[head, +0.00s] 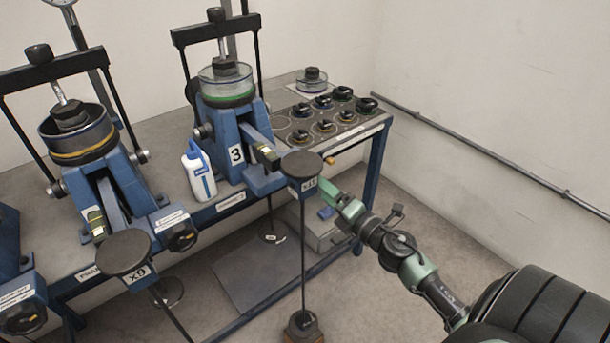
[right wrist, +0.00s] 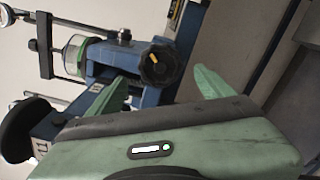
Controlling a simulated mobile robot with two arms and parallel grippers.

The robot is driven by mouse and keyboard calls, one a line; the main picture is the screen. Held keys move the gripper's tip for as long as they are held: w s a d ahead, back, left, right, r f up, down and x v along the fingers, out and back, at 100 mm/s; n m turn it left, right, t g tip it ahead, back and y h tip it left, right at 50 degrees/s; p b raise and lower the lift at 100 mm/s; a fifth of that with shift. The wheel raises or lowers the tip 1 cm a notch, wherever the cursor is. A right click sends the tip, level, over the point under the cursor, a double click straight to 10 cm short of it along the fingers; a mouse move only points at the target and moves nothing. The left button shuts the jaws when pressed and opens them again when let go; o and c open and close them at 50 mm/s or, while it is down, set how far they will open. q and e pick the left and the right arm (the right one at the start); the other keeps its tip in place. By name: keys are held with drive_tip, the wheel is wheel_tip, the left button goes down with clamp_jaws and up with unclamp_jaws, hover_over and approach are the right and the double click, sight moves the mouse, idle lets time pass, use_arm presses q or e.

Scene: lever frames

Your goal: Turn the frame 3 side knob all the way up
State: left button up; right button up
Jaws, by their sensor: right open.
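Frame 3 (head: 228,125) is the blue lever frame labelled 3, near the right part of the bench in the head view. In the right wrist view its round black side knob (right wrist: 160,68) shows with an orange pointer mark. In the head view a black round weight pad (head: 301,164) on a rod hides most of that knob. My right gripper (head: 326,188) is open and empty, just right of the pad. In the right wrist view its green fingers (right wrist: 163,75) lie on either side of the knob in the picture, seemingly short of it. My left gripper is out of view.
A second pad marked X9 (head: 124,252) stands before the frame at left. A white bottle (head: 199,174) stands left of frame 3. The floor (head: 440,215) beside my right arm is clear, with a wall rail beyond.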

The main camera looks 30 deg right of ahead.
drive_tip(key=w, duration=0.8)
drive_tip(key=shift+a, duration=0.25)
drive_tip(key=shift+s, duration=0.15)
drive_tip(key=c, duration=0.5)
clamp_jaws()
